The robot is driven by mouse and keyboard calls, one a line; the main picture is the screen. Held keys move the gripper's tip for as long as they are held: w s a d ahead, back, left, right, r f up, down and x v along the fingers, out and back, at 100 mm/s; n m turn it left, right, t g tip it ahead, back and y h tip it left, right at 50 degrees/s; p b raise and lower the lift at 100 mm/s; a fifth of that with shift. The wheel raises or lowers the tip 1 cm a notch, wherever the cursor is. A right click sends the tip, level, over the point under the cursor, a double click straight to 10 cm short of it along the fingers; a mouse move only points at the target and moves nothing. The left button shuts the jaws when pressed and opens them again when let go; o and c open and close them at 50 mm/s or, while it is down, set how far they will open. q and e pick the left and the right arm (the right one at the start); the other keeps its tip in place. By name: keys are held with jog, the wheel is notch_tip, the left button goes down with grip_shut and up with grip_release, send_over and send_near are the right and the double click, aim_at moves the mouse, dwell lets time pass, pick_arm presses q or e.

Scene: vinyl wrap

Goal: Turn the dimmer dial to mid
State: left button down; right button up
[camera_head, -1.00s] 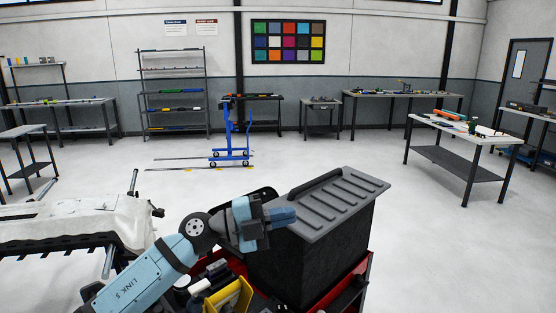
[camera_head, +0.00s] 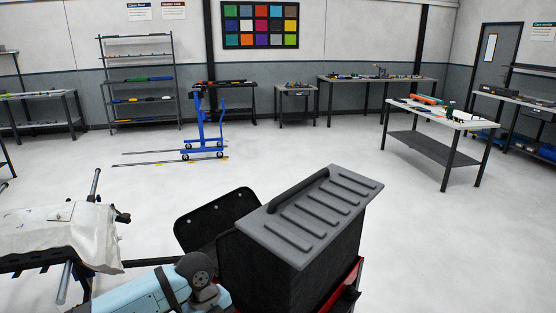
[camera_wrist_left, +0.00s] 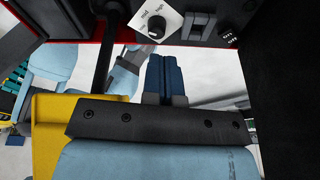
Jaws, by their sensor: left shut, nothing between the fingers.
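The dimmer dial (camera_wrist_left: 156,26) is a dark round knob on a white label plate (camera_wrist_left: 172,22), at the top middle of the left wrist view. Small words are printed around it; I cannot tell where its pointer stands. My left gripper (camera_wrist_left: 162,58) has blue fingers, shut and empty, with their tips just below the dial in that view. I cannot tell whether they touch it. In the head view only my left arm shows at the bottom edge; its gripper and the dial are hidden. My right gripper is in neither view.
A dark switch marked on/off (camera_wrist_left: 229,37) is right of the dial. A black box with a grey ribbed lid (camera_head: 318,212) stands on a red cart (camera_head: 347,284). Open floor lies beyond.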

pick_arm(q)
jog(key=shift+a+b+x, duration=0.1)
jog(key=shift+b+x, duration=0.3)
jog(key=shift+x, duration=0.2)
jog(key=shift+a+b+x, duration=0.15)
jog(key=shift+b+x, duration=0.2)
jog(key=shift+x, duration=0.25)
jog(key=b+x, duration=0.2)
jog(key=x, duration=0.1)
jog(key=a+b+x, duration=0.1)
jog(key=shift+w+d+f, duration=0.1)
jog(key=shift+w+f, duration=0.15)
jog(key=shift+f, duration=0.2)
jog(key=shift+s+f, duration=0.1)
jog(key=shift+f, duration=0.15)
